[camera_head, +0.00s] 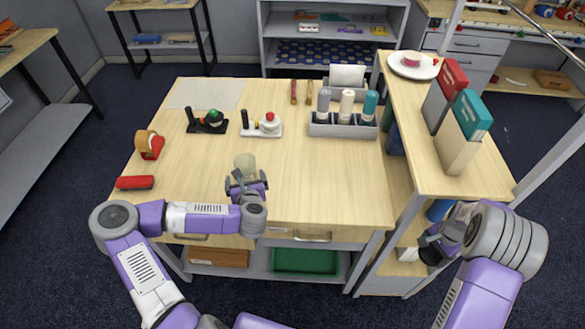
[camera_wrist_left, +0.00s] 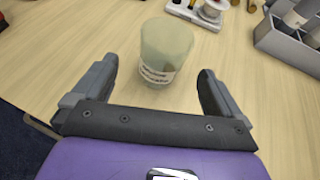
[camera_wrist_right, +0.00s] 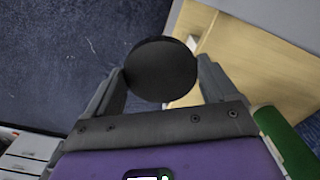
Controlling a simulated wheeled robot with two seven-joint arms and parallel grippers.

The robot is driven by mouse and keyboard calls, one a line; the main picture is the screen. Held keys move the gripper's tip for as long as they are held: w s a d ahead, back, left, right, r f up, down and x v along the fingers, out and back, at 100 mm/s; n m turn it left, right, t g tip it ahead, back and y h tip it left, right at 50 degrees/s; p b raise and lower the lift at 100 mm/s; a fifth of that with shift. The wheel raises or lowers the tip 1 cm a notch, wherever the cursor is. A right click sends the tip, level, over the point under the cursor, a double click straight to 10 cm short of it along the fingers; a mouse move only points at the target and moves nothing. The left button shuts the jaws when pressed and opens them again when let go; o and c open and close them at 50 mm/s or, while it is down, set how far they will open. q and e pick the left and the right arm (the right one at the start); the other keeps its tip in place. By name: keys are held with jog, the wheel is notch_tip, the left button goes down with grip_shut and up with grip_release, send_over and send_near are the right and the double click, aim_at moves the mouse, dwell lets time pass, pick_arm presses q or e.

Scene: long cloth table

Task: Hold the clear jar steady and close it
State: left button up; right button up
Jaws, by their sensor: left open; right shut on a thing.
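My right gripper (camera_head: 436,240) is low at the right, beside the shelf unit. It is shut on a round black lid (camera_wrist_right: 162,72), held over the floor and away from the jar.
A grey holder (camera_head: 342,130) with several bottles, two small stands (camera_head: 207,122), a tape dispenser (camera_head: 150,145) and a red item (camera_head: 135,183) are on the table (camera_head: 310,180).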

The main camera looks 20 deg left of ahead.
aim_at(245, 172)
pick_arm(q)
jog(key=shift+x, duration=1.9)
pick_arm(e)
jog(key=shift+f, duration=0.25)
pick_arm(q)
jog(key=shift+w+d+b+x, duration=0.15)
jog(key=shift+b+x, duration=0.15)
jog(key=shift+x, duration=1)
jog(key=shift+w+d+b+x, duration=0.15)
jog(key=shift+b+x, duration=0.1)
jog(key=shift+x, duration=1.05)
pick_arm(e)
jog(key=shift+f, duration=0.4)
pick_arm(q)
jog(key=shift+s, duration=0.15)
jog(key=c, duration=1)
pick_arm(e)
notch_tip(245, 172, up, 2)
jog(key=shift+r+p, duration=0.1)
jog(key=shift+p, duration=0.95)
pick_arm(q)
notch_tip(245, 172, up, 10)
jog(key=shift+r, duration=0.1)
jog(key=shift+c, duration=0.2)
